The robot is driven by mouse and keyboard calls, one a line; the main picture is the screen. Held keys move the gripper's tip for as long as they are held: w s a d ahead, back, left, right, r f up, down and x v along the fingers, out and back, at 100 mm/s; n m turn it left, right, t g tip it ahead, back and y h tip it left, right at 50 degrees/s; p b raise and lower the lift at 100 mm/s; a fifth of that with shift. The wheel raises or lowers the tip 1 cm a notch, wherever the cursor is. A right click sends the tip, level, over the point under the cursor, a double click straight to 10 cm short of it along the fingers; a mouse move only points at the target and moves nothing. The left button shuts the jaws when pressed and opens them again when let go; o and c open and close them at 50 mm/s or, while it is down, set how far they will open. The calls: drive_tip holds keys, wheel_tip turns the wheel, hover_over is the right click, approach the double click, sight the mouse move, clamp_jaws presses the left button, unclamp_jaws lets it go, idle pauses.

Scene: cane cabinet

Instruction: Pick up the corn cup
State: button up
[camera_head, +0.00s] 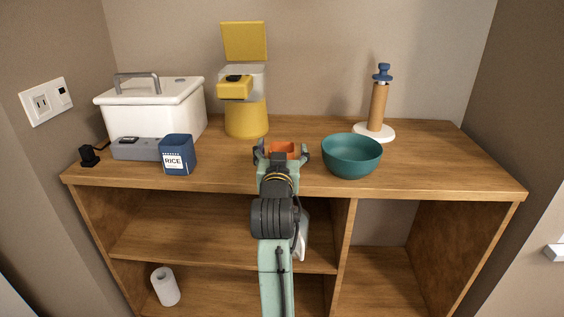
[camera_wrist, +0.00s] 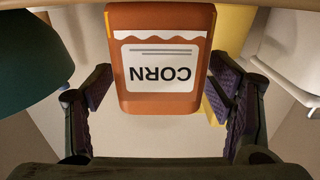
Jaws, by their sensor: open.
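The corn cup is an orange container (camera_wrist: 160,95) with a white label reading CORN, upside down in the wrist view. In the head view only its orange top (camera_head: 284,150) shows, on the cabinet top near the front edge, with the rest hidden behind my gripper. My gripper (camera_head: 281,153) is open, its fingers on either side of the cup.
A teal bowl (camera_head: 351,160) stands close to the right of the cup. A blue RICE container (camera_head: 177,158) and white box (camera_head: 165,105) are at left. A yellow machine (camera_head: 246,115) stands behind, and a paper towel holder (camera_head: 378,107) at back right.

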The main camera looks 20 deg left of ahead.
drive_tip(key=shift+c, duration=0.4)
drive_tip(key=c, duration=1.3)
drive_tip(key=shift+o, duration=0.2)
drive_tip(key=shift+r, duration=0.1)
wheel_tip(320, 180, up, 10)
